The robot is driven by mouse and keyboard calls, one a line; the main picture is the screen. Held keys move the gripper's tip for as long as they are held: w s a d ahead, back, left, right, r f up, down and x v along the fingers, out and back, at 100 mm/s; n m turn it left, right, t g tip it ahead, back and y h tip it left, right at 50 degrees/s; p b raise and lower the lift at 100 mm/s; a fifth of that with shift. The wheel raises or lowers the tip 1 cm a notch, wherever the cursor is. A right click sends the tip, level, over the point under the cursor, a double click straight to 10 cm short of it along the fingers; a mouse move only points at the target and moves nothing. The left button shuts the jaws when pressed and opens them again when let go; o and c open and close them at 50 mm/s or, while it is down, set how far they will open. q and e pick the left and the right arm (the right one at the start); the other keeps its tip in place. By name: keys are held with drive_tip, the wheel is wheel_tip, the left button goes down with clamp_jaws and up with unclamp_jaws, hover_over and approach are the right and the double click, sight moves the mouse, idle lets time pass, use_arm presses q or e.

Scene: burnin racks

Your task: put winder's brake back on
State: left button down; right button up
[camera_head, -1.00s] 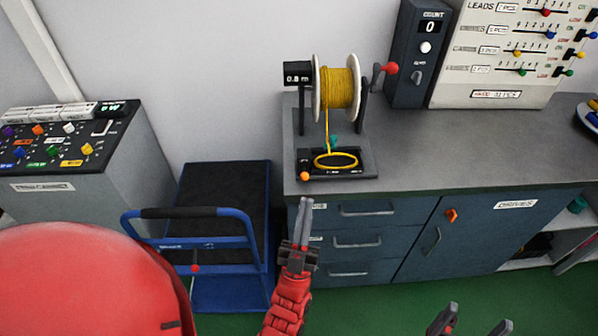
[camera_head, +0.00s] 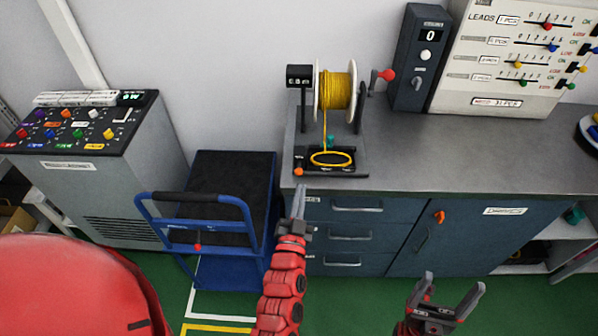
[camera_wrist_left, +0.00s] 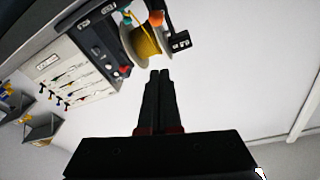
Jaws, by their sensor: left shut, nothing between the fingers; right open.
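The cord runs down to a loop in a black tray (camera_head: 345,169). An orange knob (camera_head: 298,171) is at the base's front left corner, and a teal part sits behind the loop. I cannot tell which part is the brake. My left gripper (camera_head: 298,192) is shut and empty, just below the orange knob in the picture. My right gripper (camera_head: 452,284) is open and empty before the cabinet. The left wrist view shows the spool (camera_wrist_left: 145,42) beyond the shut fingers (camera_wrist_left: 160,75).
A count box (camera_head: 420,60) and a leads board (camera_head: 520,45) stand right of the winder. A blue cart (camera_head: 215,252) and a grey console (camera_head: 105,185) are at the left. The bench top right of the winder (camera_head: 450,145) is largely clear.

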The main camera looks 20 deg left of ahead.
use_arm(q)
drive_tip(key=shift+w, duration=0.1)
wheel_tip(320, 180, up, 2)
drive_tip(key=p, duration=0.5)
hover_over(300, 173)
drive_tip(key=d, duration=0.2)
drive_tip(key=f, duration=0.1)
drive_tip(key=a+f, duration=0.1)
drive_tip(key=s+f+p, duration=0.1)
drive_tip(key=shift+a+f, duration=0.2)
drive_tip(key=shift+f, duration=0.4)
